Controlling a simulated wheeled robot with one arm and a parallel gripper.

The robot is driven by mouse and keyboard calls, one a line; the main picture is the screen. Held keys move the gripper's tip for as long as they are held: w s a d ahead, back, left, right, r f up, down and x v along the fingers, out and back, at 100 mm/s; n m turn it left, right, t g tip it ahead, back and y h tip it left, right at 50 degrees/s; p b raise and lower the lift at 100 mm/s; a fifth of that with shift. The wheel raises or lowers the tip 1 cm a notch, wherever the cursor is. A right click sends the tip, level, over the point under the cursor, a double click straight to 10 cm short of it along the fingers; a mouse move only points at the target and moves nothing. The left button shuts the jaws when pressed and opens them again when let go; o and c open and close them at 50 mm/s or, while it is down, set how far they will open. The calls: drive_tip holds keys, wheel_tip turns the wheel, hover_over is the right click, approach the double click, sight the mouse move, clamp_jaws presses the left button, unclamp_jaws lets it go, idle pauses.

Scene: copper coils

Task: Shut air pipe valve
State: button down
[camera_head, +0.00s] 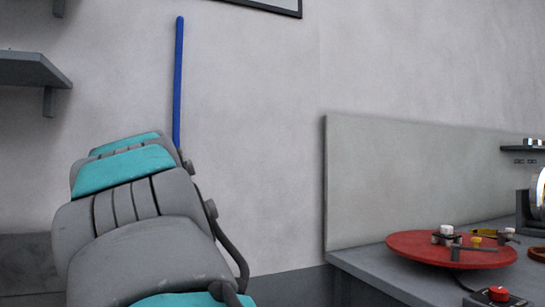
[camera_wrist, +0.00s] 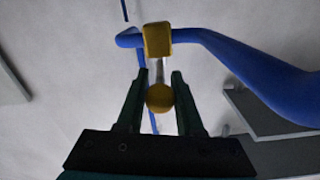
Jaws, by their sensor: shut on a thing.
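In the wrist view the air pipe valve has a yellow block body (camera_wrist: 157,40) on a blue pipe (camera_wrist: 265,72). A short pale stem runs from the body to a round yellow knob (camera_wrist: 159,99). My gripper (camera_wrist: 160,76) has its two dark green fingers on either side of the knob and stem, and is shut on the valve handle. The exact contact of each finger is hard to see. In the head view a vertical blue pipe (camera_head: 179,80) stands against the wall, its lower part hidden behind my arm. The valve and my gripper are hidden there.
A grey shelf (camera_head: 30,70) sticks out from the wall at the left. At the right a grey workbench (camera_head: 372,268) with a back panel (camera_head: 420,180) carries a red round plate (camera_head: 425,248) with small parts. A red button box (camera_head: 498,295) stands at its front.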

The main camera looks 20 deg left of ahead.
idle(0.4)
drive_tip(key=c, duration=0.9)
unclamp_jaws()
drive_tip(key=shift+a, duration=0.1)
